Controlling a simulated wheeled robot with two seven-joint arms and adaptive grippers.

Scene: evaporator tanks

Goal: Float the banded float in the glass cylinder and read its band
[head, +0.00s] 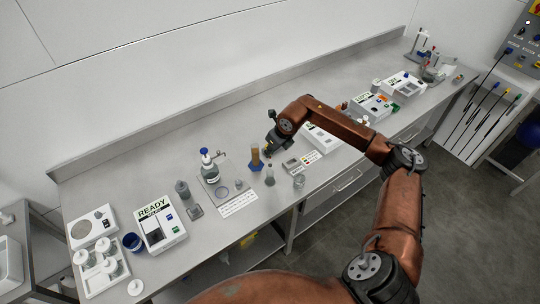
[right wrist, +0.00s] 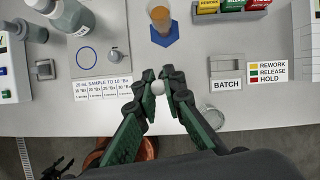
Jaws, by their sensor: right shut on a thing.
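The glass cylinder (head: 255,157) holds amber liquid and stands upright on a blue base; the right wrist view shows it at the top (right wrist: 161,17). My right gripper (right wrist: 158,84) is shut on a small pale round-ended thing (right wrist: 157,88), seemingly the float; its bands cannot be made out. In the head view the gripper (head: 270,158) is just right of the cylinder, apart from it, with a grey tapered thing (head: 270,178) below. A dark shape low in the right wrist view (right wrist: 55,168) looks like my left gripper; its jaws are unclear.
A BATCH tray (right wrist: 226,87) and a REWORK/RELEASE/HOLD card (right wrist: 266,73) lie right of the gripper. A small clear glass (head: 299,182) stands near the front edge. A blue-capped bottle (head: 208,166) and a sample label card (head: 238,204) are at the left.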

